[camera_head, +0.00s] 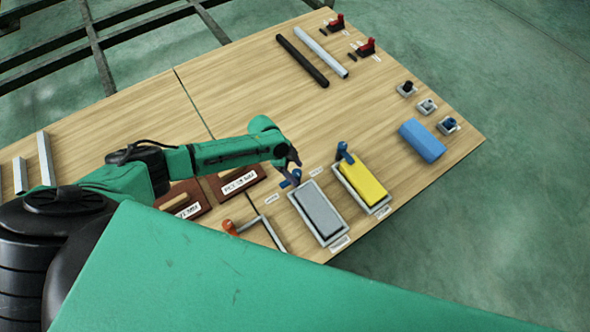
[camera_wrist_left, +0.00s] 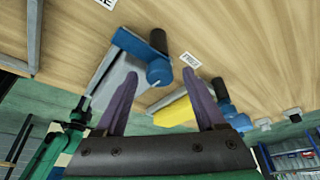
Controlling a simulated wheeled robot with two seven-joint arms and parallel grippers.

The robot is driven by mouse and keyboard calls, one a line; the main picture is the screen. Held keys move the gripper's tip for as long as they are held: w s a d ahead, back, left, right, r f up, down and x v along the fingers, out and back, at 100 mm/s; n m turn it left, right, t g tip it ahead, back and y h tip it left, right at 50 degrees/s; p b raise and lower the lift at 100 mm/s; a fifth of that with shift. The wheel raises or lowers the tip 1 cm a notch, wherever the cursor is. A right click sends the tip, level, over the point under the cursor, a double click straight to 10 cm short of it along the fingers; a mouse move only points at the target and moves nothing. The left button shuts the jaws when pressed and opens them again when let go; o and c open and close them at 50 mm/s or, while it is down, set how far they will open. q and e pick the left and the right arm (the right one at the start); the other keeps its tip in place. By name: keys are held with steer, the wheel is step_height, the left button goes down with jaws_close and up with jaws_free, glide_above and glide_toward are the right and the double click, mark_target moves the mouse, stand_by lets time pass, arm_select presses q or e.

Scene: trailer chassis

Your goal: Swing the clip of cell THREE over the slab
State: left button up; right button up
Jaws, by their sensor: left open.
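My left gripper (camera_head: 291,168) hangs open above the blue clip (camera_head: 288,181) at the far end of the cell with the grey slab (camera_head: 320,208). In the left wrist view the purple fingers (camera_wrist_left: 161,76) are spread, with the blue clip (camera_wrist_left: 142,47) and its black knob beyond them, apparently near the fingertips. Contact cannot be told. A second cell holds a yellow slab (camera_head: 362,182) with a blue clip (camera_head: 344,152) standing at its far end. An orange clip (camera_head: 230,227) belongs to a partly hidden frame at left. The labels are too small to read surely in the head view.
Brown blocks with white labels (camera_head: 238,182) lie left of the cells. A blue block (camera_head: 422,140) and small grey fixtures (camera_head: 427,106) sit at right. Black and white bars (camera_head: 302,60) lie at the back. My large green arm link covers the foreground.

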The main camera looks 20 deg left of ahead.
arm_select(q)
jaws_close()
steer(key=shift+r, duration=0.1)
